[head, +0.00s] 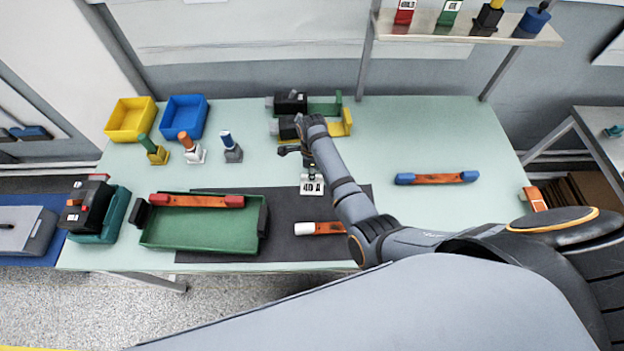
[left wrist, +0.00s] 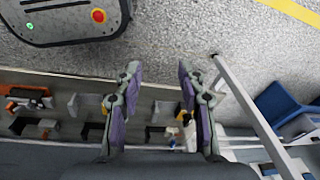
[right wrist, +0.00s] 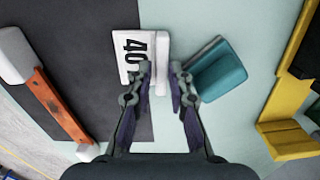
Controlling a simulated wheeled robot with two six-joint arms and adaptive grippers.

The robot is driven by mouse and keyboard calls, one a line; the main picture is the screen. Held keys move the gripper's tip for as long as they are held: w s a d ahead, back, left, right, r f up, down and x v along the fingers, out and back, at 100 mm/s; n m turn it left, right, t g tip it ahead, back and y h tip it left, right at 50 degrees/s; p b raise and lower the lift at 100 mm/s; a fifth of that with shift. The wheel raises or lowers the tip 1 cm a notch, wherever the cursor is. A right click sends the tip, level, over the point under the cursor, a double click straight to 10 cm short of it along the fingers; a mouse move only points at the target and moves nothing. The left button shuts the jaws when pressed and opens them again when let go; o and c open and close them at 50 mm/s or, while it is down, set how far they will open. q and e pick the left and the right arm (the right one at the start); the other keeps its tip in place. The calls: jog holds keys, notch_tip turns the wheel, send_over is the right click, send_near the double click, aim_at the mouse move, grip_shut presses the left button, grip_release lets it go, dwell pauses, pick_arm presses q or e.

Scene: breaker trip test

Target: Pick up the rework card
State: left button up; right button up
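No item in view is plainly labelled as a rework card. A small orange piece with a pale stripe (head: 535,198) lies at the table's right edge; I cannot tell whether it is the card. My right gripper (head: 290,151) is over the middle of the table, beside a white block marked 40 A (head: 312,185). In the right wrist view, its fingers (right wrist: 161,70) are apart, close to the white block (right wrist: 130,57) and a teal piece (right wrist: 218,72). Nothing is clearly held. My left gripper (left wrist: 159,68) is open and empty, away from the table items; it is outside the head view.
A green tray (head: 200,238) holds an orange bar with red ends (head: 197,201). Yellow (head: 131,119) and blue (head: 184,115) bins stand at the back left. A blue-ended bar (head: 437,178) lies right of my arm, with clear table around it. A shelf (head: 425,25) stands behind.

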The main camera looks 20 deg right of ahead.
jog(key=shift+w+f, duration=0.1)
jog(key=shift+f, duration=0.7)
grip_shut()
pick_arm(q)
jog(key=shift+s, duration=0.8)
pick_arm(e)
jog(key=shift+r, duration=0.1)
